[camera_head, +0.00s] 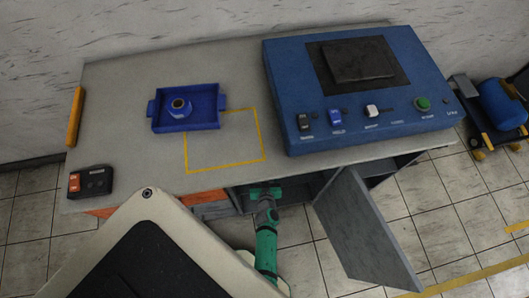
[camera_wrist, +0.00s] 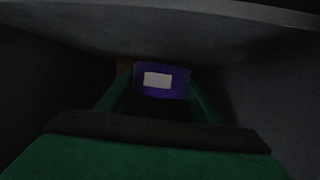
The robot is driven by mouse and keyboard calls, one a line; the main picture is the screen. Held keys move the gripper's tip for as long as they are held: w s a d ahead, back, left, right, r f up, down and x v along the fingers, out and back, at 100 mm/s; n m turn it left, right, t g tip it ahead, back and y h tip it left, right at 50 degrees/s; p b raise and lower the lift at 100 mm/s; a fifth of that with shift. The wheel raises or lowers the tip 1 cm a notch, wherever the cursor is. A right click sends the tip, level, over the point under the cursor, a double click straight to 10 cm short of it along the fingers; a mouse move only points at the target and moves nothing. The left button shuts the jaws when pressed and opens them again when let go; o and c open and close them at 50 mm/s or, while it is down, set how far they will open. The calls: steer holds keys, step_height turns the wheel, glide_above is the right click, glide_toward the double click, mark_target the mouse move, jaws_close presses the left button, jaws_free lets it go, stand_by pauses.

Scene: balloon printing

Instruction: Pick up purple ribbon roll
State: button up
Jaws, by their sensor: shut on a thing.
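The purple ribbon roll (camera_wrist: 179,82), with a white rectangular label facing the camera, is between the green fingers of my gripper (camera_wrist: 158,98) in the wrist view. My gripper is shut on it inside a dark compartment. In the head view my green arm reaches in under the table top, and the roll is hidden there.
The table top (camera_head: 130,85) lies above my gripper. An open grey cabinet door (camera_head: 362,228) stands just right of my arm. On the table are a blue machine (camera_head: 285,95), a blue tray (camera_head: 187,124) and a black box with orange switches (camera_head: 90,181).

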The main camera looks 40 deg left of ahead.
steer(key=s+d+r, duration=0.5)
steer(key=s+r, duration=0.4)
steer(key=s, duration=0.3)
steer(key=shift+s, duration=0.25)
steer(key=shift+w, duration=0.1)
